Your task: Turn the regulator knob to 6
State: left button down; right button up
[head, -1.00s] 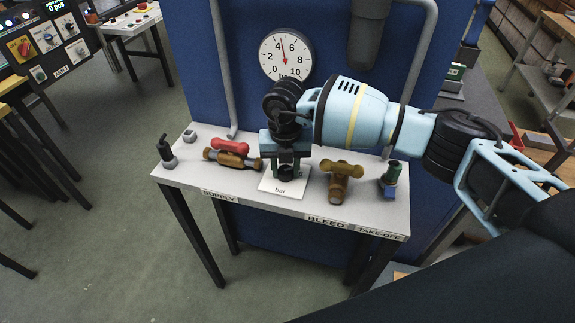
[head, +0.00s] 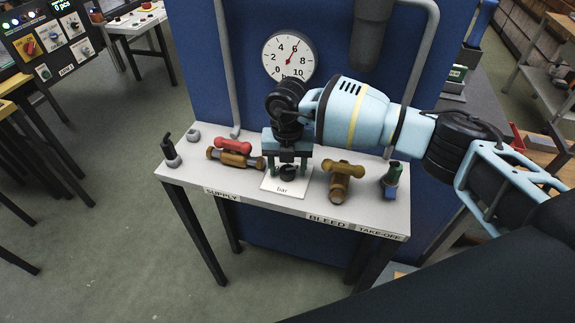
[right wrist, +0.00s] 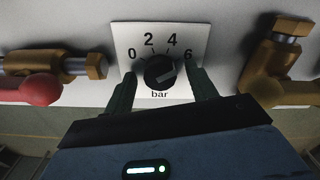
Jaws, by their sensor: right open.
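The regulator knob (right wrist: 160,72) is black and round, on a white scale plate (right wrist: 190,40) marked 0, 2, 4, 6 and "bar". In the right wrist view its pale pointer mark aims right and slightly up, towards the 6. In the head view the knob (head: 288,173) shows below my right gripper (head: 287,167). My right gripper is open, and its fingers stand on either side of the knob with gaps visible between. The round gauge (head: 290,56) on the blue panel has its needle pointing up and right, by the 6. My left gripper is not in view.
On the bench (head: 225,184), a red-handled brass valve (head: 236,152) stands left of the plate. A brass-handled valve (head: 341,181) stands right, with a green and blue fitting (head: 391,180) beyond. A black fitting (head: 170,150) is at the left end.

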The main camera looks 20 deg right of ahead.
aim_at(288, 170)
jog(key=shift+r, duration=3.9)
